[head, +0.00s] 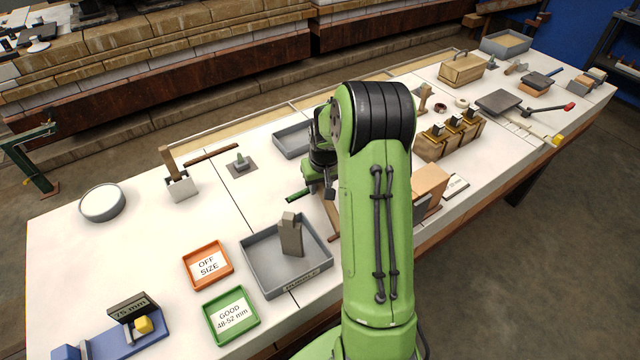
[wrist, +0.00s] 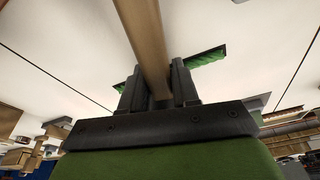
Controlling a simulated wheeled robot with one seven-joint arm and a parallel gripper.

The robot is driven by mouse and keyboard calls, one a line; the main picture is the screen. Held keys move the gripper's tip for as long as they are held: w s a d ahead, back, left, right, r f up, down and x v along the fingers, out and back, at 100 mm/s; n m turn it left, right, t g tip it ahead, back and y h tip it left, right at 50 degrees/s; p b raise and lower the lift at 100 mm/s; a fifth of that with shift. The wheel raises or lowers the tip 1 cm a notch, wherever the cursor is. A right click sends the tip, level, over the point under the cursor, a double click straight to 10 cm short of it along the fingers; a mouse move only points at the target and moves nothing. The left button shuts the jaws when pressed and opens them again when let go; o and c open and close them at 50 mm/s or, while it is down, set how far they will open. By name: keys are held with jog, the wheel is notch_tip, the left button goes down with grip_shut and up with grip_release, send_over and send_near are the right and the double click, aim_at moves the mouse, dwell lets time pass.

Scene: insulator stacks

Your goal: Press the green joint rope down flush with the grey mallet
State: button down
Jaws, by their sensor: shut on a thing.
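My gripper (wrist: 157,85) is shut on a brown wooden handle (wrist: 145,35) that runs between its fingers and out of the top of the wrist view. I take this as the grey mallet's handle; its head is hidden. The green joint rope (wrist: 207,57) shows on both sides of the fingers in the wrist view, passing behind them. In the head view, one end of the green rope (head: 297,196) sticks out left of my gripper. My arm covers most of the gripper there. I cannot tell whether the mallet touches the rope or whether the rope is flush.
A grey tray (head: 262,284) with a grey-brown block (head: 290,238) stands just in front. Green (head: 248,338) and orange (head: 222,282) trays lie left of it. A pale holder with an upright wooden piece (head: 181,187) stands back left. Wooden blocks (head: 450,138) stand to the right.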

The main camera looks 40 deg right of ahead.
jog(key=shift+f+b, duration=0.55)
jog(key=shift+f, duration=0.2)
dwell(0.4)
jog(key=shift+s+a+f, duration=0.1)
jog(key=shift+s+f, duration=0.1)
dwell(1.1)
jog(key=r+p, duration=0.3)
jog(key=r, duration=0.2)
jog(key=shift+w+r+p, duration=0.2)
jog(key=shift+r+p, duration=0.05)
jog(key=shift+p, duration=0.15)
jog(key=shift+p+v, duration=0.6)
jog(key=shift+v, duration=0.25)
jog(key=shift+w+r, duration=0.1)
jog(key=shift+w, duration=0.1)
jog(key=w+p+v, duration=0.1)
jog(key=p+v, duration=0.5)
jog(key=v, duration=0.1)
jog(key=shift+w+d+r, duration=0.3)
jog(key=shift+d+r, duration=0.1)
jog(key=shift+r, duration=0.15)
